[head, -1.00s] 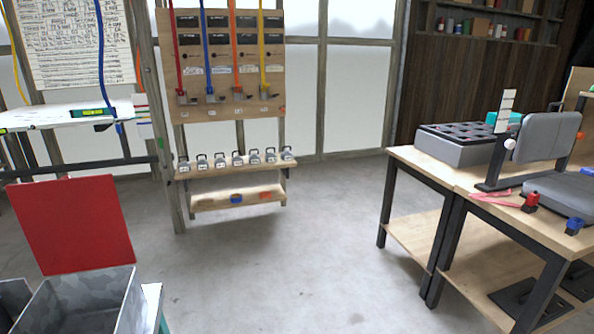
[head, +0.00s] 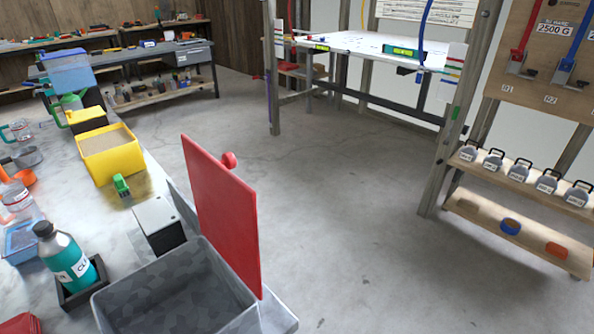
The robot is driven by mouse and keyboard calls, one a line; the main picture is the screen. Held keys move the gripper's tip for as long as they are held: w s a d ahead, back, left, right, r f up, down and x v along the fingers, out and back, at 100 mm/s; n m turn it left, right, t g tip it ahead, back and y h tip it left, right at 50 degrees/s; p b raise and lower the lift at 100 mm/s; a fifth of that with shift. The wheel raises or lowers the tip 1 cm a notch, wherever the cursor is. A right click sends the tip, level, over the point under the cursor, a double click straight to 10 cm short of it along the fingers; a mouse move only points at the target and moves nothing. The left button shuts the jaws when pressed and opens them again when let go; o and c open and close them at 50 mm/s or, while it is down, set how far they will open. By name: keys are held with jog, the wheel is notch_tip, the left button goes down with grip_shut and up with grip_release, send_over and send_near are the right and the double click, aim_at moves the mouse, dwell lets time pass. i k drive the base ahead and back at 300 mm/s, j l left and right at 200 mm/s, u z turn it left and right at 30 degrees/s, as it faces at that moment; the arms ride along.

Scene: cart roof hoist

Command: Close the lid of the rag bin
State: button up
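The rag bin is an open grey metal box (head: 112,312) at the lower middle of the head view. Its red lid (head: 222,215) stands upright along the bin's right side, so the bin is open. A round red knob (head: 228,160) shows on the lid's far side, near its top edge. The part of the bin's inside that shows holds no clear object. My gripper is not in view.
A teal bottle (head: 68,262) in a dark holder stands left of the bin. A yellow bin (head: 110,158) and a small grey box (head: 158,222) are beyond it. The floor (head: 345,200) right of the lid is clear.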

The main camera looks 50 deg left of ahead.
aim_at(225, 206)
jog(key=i+z, duration=0.25)
jog(key=i, duration=0.7)
jog(key=i+z, duration=0.2)
jog(key=i, duration=0.7)
jog(key=u, duration=0.4)
jog(key=i+u, duration=0.1)
jog(key=u, duration=0.75)
jog(key=l+u, duration=0.1)
jog(key=u, duration=0.3)
jog(key=i+u, duration=0.1)
jog(key=u, duration=2.75)
